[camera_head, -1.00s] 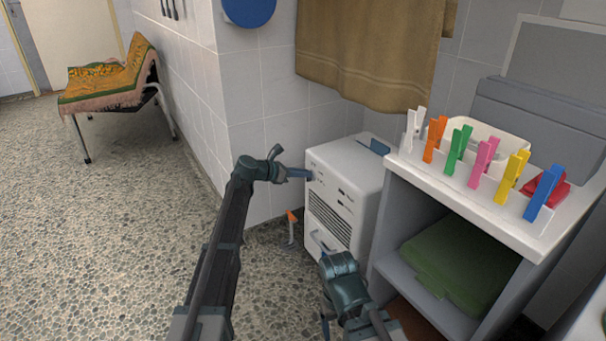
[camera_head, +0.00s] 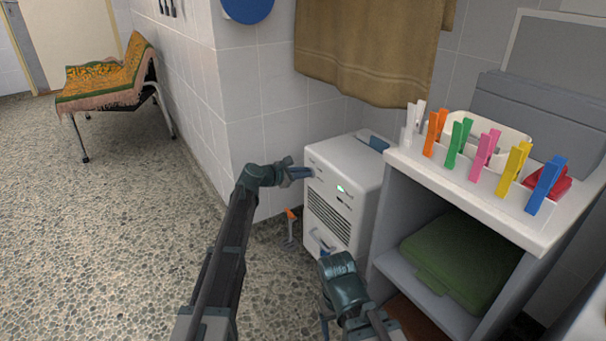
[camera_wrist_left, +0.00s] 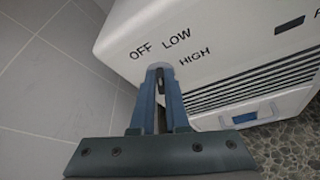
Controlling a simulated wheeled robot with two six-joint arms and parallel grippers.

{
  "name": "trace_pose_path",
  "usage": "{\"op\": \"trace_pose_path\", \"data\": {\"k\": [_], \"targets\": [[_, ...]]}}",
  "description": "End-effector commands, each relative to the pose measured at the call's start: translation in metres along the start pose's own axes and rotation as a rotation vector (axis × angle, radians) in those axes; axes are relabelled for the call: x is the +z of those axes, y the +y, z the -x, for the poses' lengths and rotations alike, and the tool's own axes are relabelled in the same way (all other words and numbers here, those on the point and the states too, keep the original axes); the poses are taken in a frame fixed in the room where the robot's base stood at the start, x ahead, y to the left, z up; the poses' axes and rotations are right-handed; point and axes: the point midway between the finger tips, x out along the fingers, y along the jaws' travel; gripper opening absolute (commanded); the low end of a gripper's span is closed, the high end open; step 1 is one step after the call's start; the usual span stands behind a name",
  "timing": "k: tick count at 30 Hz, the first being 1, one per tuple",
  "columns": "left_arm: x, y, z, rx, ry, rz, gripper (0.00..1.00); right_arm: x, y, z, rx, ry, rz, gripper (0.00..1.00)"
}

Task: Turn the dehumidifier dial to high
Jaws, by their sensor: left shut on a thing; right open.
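The white dehumidifier (camera_head: 366,170) stands on the floor in the middle of the head view. Its dial (camera_wrist_left: 160,82) shows in the left wrist view below the printed words OFF, LOW and HIGH (camera_wrist_left: 195,57). My left gripper (camera_head: 309,173) is at the front upper left of the dehumidifier. It is shut on the dial, with a blue finger (camera_wrist_left: 172,98) on each side. The fingers hide much of the dial, and I cannot tell its exact setting. A small green light (camera_head: 340,188) shows on the front panel. My right gripper (camera_head: 326,318) is low in the head view, apart from the dial.
A grey shelf unit (camera_head: 395,222) stands close to the right of the dehumidifier, with several coloured clothespins on top. A brown towel (camera_head: 365,50) hangs above and behind. An orange-topped object (camera_head: 291,214) is on the floor nearby. The floor at left is open.

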Motion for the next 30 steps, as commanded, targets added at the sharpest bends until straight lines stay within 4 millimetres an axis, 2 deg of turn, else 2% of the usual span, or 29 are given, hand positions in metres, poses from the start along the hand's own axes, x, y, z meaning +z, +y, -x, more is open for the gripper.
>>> {"op": "trace_pose_path", "data": {"k": [9,25,26,30], "targets": [[-0.0011,-0.0040,0.0010,0.043,0.002,-0.107,0.00,-0.0003,-0.0007,-0.0069,0.000,0.000,0.000,0.80],[-0.0006,-0.0039,0.0010,0.050,0.002,-0.127,0.00,-0.0004,-0.0007,-0.0073,0.000,0.000,0.000,0.80],[-0.0006,-0.0039,0.0010,0.050,0.002,-0.127,0.18,-0.0004,-0.0007,-0.0073,0.000,0.000,0.000,0.80],[-0.0004,-0.0037,0.0008,0.051,0.002,-0.126,0.42,-0.0004,-0.0007,-0.0073,0.000,0.000,0.000,0.80]]}}
